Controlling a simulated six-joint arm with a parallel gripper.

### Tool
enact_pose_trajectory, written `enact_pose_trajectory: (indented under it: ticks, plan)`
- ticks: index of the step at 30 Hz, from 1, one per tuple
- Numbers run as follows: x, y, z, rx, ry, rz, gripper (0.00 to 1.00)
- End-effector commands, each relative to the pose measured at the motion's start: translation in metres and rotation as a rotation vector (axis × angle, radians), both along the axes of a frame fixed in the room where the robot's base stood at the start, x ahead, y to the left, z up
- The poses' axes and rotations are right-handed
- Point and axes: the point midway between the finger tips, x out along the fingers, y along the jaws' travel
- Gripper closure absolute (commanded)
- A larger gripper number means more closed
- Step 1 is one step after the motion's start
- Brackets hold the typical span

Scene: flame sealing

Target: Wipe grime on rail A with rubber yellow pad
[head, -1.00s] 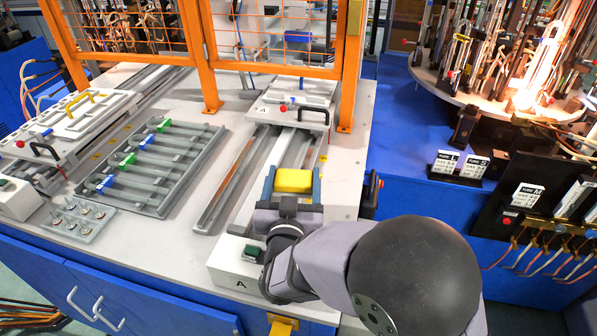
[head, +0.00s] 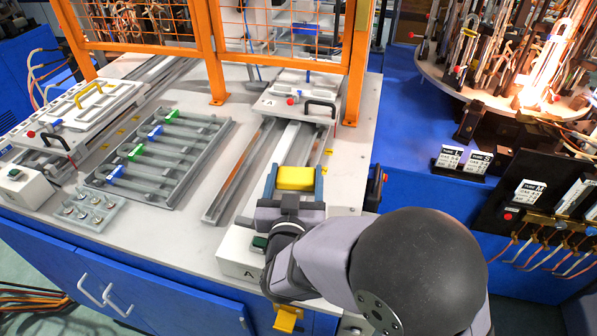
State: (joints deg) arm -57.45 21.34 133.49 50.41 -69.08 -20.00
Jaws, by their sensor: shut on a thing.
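A yellow pad (head: 296,178) is held between the two blue-grey fingers of my gripper (head: 296,184), which is shut on it. My gripper is over the near part of rail A (head: 284,146), the pale track on the right of the white bench. My gripper and arm hide the near end of the rail, and I cannot tell whether the pad touches it. A brownish-orange strip (head: 246,163) runs along the left side of the rail. I cannot make out grime on the rail itself.
A white carriage (head: 288,103) with a black handle stands at the rail's far end, before the orange guard frame (head: 214,50). A grey rack (head: 160,158) with blue and green clips lies left. A box with a green button (head: 260,243) is close to my wrist.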

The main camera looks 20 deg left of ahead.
Motion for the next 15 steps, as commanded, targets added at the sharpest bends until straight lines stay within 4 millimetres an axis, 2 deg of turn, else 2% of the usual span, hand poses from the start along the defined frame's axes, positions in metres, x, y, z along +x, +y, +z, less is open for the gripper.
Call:
enact_pose_trajectory:
  ticks: [1, 6, 10, 15]
  plan:
    - [0.001, 0.005, 0.019, 0.024, -0.015, 0.006, 0.56]
    - [0.002, 0.006, 0.038, 0.029, -0.020, 0.006, 0.56]
    - [0.002, 0.006, 0.048, 0.029, -0.021, 0.006, 0.56]
    - [0.002, 0.005, 0.050, 0.028, -0.021, 0.005, 0.56]
